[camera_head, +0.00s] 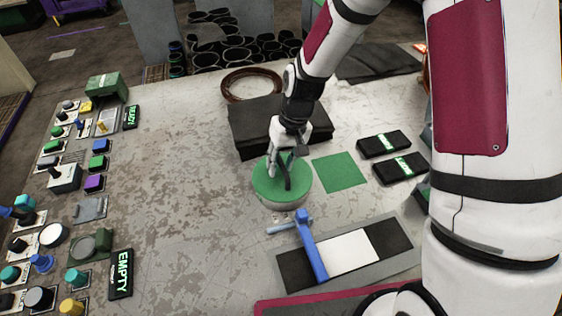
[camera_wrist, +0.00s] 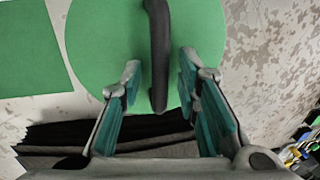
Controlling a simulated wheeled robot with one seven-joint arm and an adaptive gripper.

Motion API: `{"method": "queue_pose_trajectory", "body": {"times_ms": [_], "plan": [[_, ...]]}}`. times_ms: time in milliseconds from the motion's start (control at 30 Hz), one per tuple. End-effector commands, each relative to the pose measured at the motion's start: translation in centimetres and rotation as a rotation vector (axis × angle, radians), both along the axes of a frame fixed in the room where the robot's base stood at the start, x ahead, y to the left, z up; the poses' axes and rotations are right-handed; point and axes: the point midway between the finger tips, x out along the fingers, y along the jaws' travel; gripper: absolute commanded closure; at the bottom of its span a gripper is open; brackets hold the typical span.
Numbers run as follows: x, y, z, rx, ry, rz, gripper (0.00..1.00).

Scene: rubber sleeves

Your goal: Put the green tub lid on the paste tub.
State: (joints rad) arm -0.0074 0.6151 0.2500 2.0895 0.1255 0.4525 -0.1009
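The green tub lid (camera_head: 265,185) is a round green disc with a dark bar handle (camera_wrist: 157,45). In the head view it lies over the pale paste tub (camera_head: 287,206), whose side shows below the lid's front edge. It looks about level there; whether it is fully seated I cannot tell. My gripper (camera_head: 281,165) is low over the lid at the handle. In the wrist view the lid (camera_wrist: 95,45) fills the upper middle, and my gripper's fingers (camera_wrist: 160,88) stand apart on either side of the handle, with gaps to it.
A bare green square (camera_head: 339,172) lies right of the tub. A dark block of sheets (camera_head: 250,130) stands behind it. A blue-handled tool (camera_head: 311,248) lies in front on a grey board. Two dark label blocks (camera_head: 384,144) are at right. The table's left middle is clear.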

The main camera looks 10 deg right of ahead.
Motion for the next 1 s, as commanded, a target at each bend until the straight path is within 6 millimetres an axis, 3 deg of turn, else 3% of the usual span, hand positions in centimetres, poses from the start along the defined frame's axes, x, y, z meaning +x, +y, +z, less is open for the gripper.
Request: {"method": "queue_pose_trajectory", "body": {"times_ms": [267,700,1000], "plan": [[0.2,-0.4,2.1,0.000,-0.006,-0.002,0.70],[0.5,-1.9,10.3,0.000,-0.004,-0.002,0.70],[0.5,-2.3,12.1,0.000,0.000,-0.001,0.70]]}}
